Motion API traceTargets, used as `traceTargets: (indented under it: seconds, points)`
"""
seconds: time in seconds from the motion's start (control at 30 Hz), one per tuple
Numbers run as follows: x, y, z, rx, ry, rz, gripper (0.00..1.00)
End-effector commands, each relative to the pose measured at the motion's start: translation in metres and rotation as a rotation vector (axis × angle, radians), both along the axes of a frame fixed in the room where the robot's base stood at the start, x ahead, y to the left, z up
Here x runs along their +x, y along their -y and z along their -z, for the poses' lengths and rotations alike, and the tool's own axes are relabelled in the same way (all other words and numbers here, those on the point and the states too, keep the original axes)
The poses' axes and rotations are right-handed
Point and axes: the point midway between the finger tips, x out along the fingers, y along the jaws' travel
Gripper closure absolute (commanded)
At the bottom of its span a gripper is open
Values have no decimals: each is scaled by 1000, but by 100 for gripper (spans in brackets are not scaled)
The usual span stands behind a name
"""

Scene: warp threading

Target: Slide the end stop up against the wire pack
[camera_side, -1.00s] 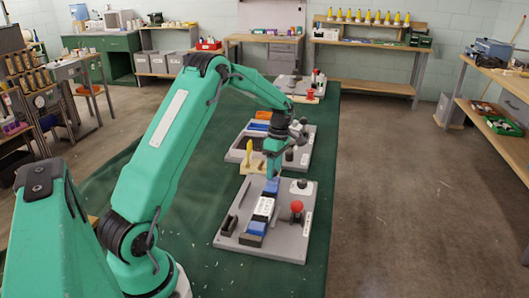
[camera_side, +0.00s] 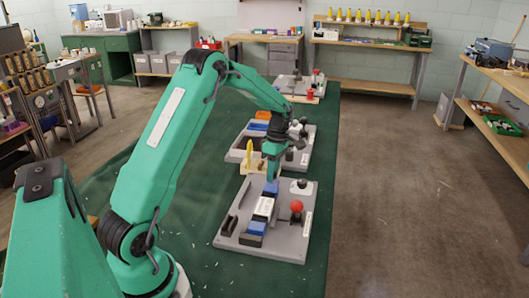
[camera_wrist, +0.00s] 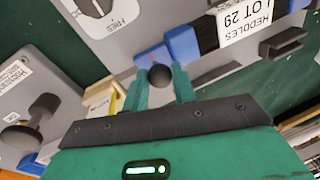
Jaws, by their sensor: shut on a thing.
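The end stop is a blue block with a black ball knob, at the far end of the row on the near grey fixture plate. It shows in the wrist view (camera_wrist: 180,45) and in the side view (camera_side: 271,188). My gripper (camera_wrist: 160,82) is shut on the knob from above; it also shows in the side view (camera_side: 271,177). The wire pack (camera_side: 263,208), with a white label, lies on the near side of the stop; it also shows in the wrist view (camera_wrist: 240,25).
The grey plate (camera_side: 285,242) also carries a red ball knob (camera_side: 296,206), a dial (camera_side: 301,185) and a black bracket (camera_side: 229,225). A wooden block with a yellow tool (camera_side: 249,152) stands just beyond. A second fixture lies farther back. Green cloth (camera_side: 190,240) is clear at left.

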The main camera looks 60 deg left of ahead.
Motion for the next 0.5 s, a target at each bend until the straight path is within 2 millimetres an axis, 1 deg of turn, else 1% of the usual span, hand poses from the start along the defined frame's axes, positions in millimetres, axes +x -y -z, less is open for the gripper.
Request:
traceTargets:
  seconds: [0.1,0.2,0.47,0.5]
  points:
    - [-7,7,-2,1,-1,0,100]
    - [-10,9,-2,2,-1,0,100]
    - [-10,9,-2,2,-1,0,100]
    - [-10,9,-2,2,-1,0,69]
